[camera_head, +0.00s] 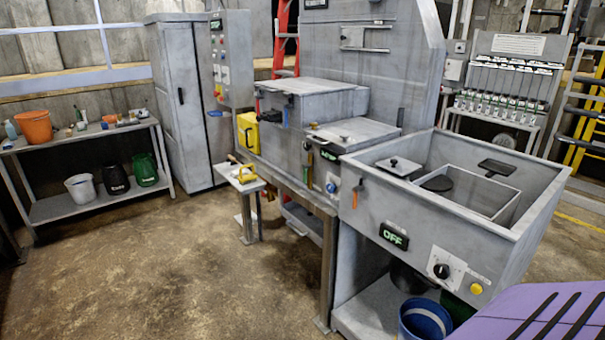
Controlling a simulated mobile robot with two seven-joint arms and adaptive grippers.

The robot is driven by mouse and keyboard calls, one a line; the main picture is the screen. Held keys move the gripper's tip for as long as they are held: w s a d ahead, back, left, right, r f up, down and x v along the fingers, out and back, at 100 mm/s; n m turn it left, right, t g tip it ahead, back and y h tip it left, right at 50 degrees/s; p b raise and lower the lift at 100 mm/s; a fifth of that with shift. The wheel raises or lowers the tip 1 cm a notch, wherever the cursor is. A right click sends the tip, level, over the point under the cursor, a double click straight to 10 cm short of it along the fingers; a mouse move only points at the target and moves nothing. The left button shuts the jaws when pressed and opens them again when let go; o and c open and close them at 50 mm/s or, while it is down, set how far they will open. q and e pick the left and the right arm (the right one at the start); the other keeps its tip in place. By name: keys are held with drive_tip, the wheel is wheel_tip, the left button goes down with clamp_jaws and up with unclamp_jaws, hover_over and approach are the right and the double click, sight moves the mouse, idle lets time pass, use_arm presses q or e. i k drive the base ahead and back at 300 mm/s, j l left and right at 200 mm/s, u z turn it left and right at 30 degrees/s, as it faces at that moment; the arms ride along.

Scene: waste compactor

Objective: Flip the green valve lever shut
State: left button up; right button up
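A small lever with a greenish handle (308,165) hangs roughly upright on the front of the grey compactor (270,140), near its middle. It is small in the picture, so I cannot tell for sure that it is the green valve lever or how its valve is set. A blue lever (285,116) points down to its upper left. An orange lever (356,192) hangs to its right, on the grey sink-like basin. Neither of my grippers is in view.
The grey basin (374,218) with an OFF display (394,237) juts out at the right. A small stand (243,184) with a yellow tool is in front of the compactor. A shelf (100,199) with buckets stands at the left. The floor (180,270) at front left is clear.

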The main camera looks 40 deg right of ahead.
sight(308, 165)
drive_tip(key=i+z, duration=0.25)
drive_tip(key=i, duration=0.45)
drive_tip(key=i+z, duration=0.25)
drive_tip(key=i, duration=0.5)
drive_tip(key=i+j+z, duration=0.25)
drive_tip(key=i, duration=0.45)
